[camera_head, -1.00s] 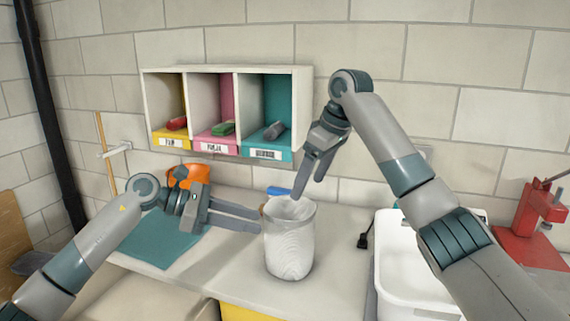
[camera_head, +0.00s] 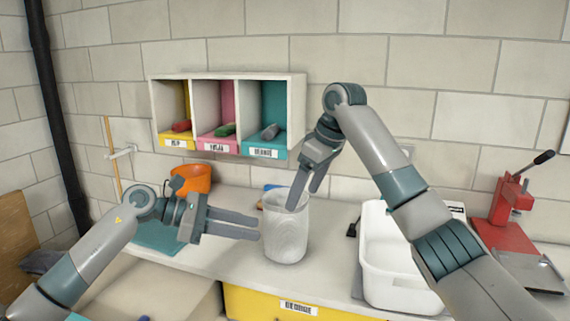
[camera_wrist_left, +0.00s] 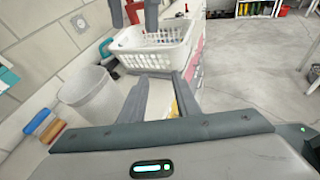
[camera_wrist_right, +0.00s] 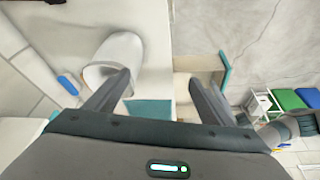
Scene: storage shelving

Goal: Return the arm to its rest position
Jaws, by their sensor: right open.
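In the head view my left arm comes in from the lower left. Its gripper (camera_head: 258,228) is open and empty, held level with its fingertips in front of a whitish cylindrical container (camera_head: 287,240). In the left wrist view the two fingers (camera_wrist_left: 160,85) stand apart with nothing between them. My right arm comes in from the lower right, and its gripper (camera_head: 303,199) is open and empty. It points down, and its fingertips overlap the container's rim in the head view; I cannot tell if they touch. The right wrist view shows its fingers (camera_wrist_right: 160,85) wide apart beside the container (camera_wrist_right: 115,62).
A wall cubby (camera_head: 228,78) with three coloured compartments hangs behind. An orange pot (camera_head: 198,179) stands behind my left gripper. A white basket (camera_head: 390,283) lies under my right forearm, with a red press (camera_head: 505,213) at the right. A yellow drawer front (camera_head: 250,303) is below the counter.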

